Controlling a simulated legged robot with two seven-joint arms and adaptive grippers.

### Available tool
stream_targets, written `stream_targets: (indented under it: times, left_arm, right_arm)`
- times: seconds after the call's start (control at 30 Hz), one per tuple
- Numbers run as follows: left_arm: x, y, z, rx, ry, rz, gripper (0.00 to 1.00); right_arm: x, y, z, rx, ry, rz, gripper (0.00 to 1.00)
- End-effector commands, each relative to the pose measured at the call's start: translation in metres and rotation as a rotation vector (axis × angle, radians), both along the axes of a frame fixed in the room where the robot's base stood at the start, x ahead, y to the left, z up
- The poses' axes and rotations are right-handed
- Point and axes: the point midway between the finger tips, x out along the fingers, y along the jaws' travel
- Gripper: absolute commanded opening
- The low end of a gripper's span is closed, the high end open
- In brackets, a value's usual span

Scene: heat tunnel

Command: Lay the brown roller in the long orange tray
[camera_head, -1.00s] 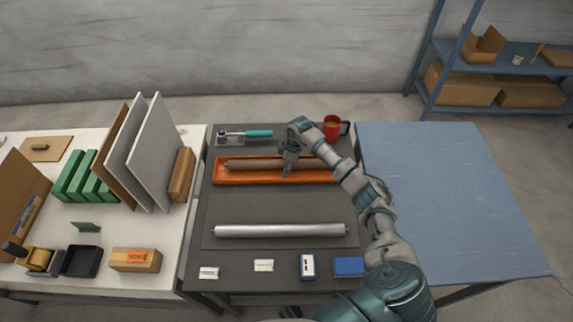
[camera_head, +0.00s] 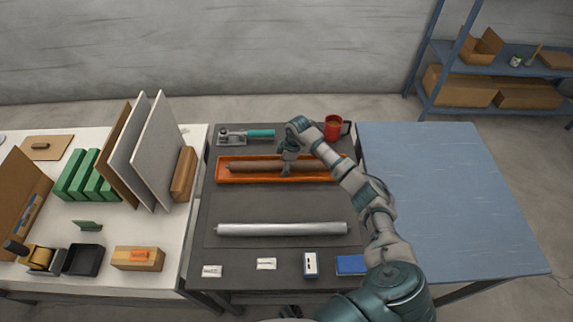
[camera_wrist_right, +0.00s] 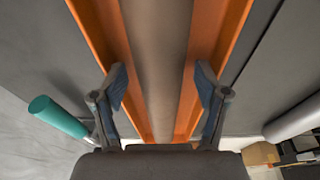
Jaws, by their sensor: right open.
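The brown roller (camera_head: 258,166) lies lengthwise in the long orange tray (camera_head: 240,181) at the back of the dark table. In the right wrist view the roller (camera_wrist_right: 160,50) runs between the two walls of the tray (camera_wrist_right: 226,40). My right gripper (camera_head: 287,170) is over the middle of the tray. In the right wrist view its fingers (camera_wrist_right: 160,88) are spread apart, one on each side of the roller, with gaps between them and it. The arm hides part of the roller's right half in the head view. My left gripper is not in view.
A silver roller (camera_head: 282,229) lies in front of the tray. A teal-handled tool (camera_head: 260,133) and a red mug (camera_head: 333,127) stand behind it. Small boxes line the front edge. Upright panels (camera_head: 152,150) stand on the left table. The blue table (camera_head: 450,200) is clear.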

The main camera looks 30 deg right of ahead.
Motion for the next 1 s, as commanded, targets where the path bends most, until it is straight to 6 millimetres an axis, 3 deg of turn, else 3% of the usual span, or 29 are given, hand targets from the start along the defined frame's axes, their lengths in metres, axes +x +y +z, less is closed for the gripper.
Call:
stream_targets:
  times: [0.03,0.17,0.6,0.8,1.0]
  left_arm:
    - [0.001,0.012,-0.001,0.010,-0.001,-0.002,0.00]
    - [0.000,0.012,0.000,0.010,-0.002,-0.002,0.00]
    - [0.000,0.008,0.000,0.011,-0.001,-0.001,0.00]
    - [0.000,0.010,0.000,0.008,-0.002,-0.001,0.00]
    - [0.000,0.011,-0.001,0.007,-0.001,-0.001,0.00]
  right_arm:
    - [0.000,0.000,0.001,0.000,0.000,0.001,0.73]
    - [-0.001,-0.005,0.013,0.003,-0.003,0.000,0.73]
    - [-0.012,-0.031,0.097,0.010,-0.003,-0.003,0.73]
    - [-0.014,-0.030,0.112,0.008,-0.001,0.000,0.73]
    - [-0.015,-0.030,0.114,0.008,0.000,-0.001,0.73]
